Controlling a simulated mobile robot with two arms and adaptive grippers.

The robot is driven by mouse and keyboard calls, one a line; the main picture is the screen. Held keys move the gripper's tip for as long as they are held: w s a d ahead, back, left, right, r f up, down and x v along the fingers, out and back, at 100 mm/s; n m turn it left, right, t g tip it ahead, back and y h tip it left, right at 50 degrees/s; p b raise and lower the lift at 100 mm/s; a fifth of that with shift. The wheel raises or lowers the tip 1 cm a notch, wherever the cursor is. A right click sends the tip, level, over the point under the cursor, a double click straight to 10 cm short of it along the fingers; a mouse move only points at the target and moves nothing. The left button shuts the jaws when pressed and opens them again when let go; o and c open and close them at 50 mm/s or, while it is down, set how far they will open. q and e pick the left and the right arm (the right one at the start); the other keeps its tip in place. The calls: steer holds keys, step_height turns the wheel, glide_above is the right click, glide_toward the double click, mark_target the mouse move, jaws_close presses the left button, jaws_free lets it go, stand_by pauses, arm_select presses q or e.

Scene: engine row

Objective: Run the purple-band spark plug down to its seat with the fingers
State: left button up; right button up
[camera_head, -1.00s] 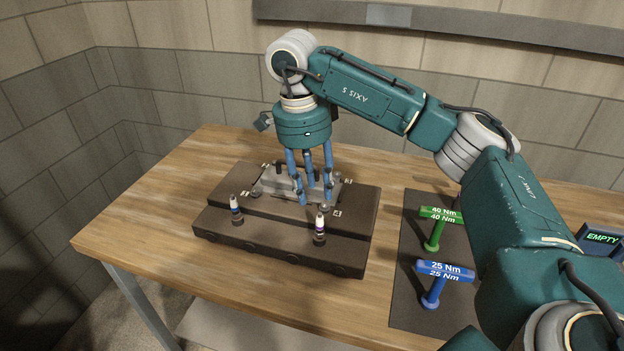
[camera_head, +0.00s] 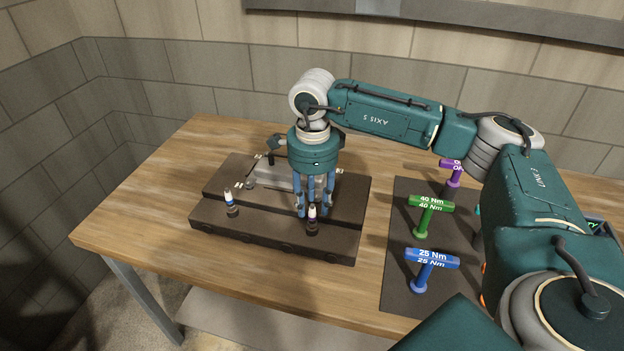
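The purple-band spark plug (camera_head: 312,220) stands upright at the front right of the dark engine block (camera_head: 270,239), with its white top showing. My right gripper (camera_head: 315,208) points straight down just behind and above this plug. Its blue fingers are spread apart, with nothing seen between them. The fingertips overlap the plug's top in the picture, and I cannot tell whether they touch it. A blue-band spark plug (camera_head: 230,204) stands upright at the front left of the block. My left gripper is not in view.
A dark mat (camera_head: 396,292) at right holds a blue 25 Nm wrench (camera_head: 432,262), a green 40 Nm wrench (camera_head: 431,206) and a purple-handled tool (camera_head: 453,176) partly hidden by my arm. The wooden table (camera_head: 140,213) is clear left of the block.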

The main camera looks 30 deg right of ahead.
mark_target(312, 218)
steer(key=shift+f, duration=0.9)
steer(key=shift+w+f, duration=0.1)
steer(key=shift+f, duration=0.25)
jaws_close()
